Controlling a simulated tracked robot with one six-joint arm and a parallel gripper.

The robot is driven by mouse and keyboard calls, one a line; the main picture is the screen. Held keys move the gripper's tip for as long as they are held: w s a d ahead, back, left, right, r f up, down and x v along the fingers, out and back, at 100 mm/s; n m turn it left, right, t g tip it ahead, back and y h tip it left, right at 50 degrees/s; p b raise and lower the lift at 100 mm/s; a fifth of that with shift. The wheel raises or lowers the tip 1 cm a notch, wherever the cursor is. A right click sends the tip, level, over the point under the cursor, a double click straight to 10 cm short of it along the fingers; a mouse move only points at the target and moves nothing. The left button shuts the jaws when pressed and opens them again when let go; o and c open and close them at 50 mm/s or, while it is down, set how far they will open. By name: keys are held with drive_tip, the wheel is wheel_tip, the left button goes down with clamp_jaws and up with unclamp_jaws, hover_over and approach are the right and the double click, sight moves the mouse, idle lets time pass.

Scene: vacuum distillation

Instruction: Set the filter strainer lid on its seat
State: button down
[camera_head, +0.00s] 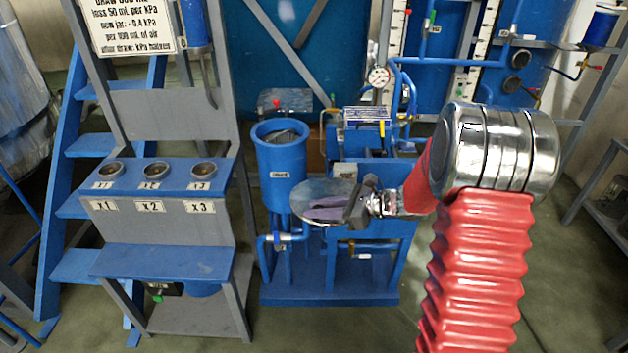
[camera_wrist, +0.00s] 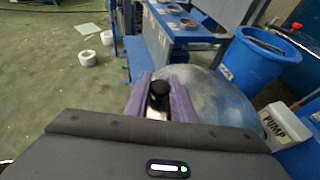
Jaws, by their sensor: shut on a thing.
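The filter strainer is a blue upright cylinder (camera_head: 281,178) with an open top, left of my gripper in the head view. In the wrist view its blue body (camera_wrist: 250,68) stands at the upper right. The lid is a grey, glassy round disc (camera_head: 312,190) held in front of the strainer and below its rim, clear of the top. My gripper (camera_head: 332,206) is shut on the lid. In the wrist view the purple fingers (camera_wrist: 160,95) close on the lid's dark knob (camera_wrist: 158,90), and the disc (camera_wrist: 222,95) spreads to the right.
A blue stand with three round sockets labelled X1, X2 and X3 (camera_head: 150,176) is at the left. Blue stairs (camera_head: 85,145) stand behind it. A pump unit with pipes and a gauge (camera_head: 378,77) is behind the strainer.

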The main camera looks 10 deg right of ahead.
drive_tip(key=s+d+f+m+t, duration=0.1)
drive_tip(key=s+f, duration=0.5)
drive_tip(key=f, duration=0.3)
drive_tip(key=shift+d+f+h, duration=0.15)
drive_tip(key=shift+d+h, duration=0.1)
drive_tip(key=shift+h, duration=0.15)
drive_tip(key=shift+a, duration=0.1)
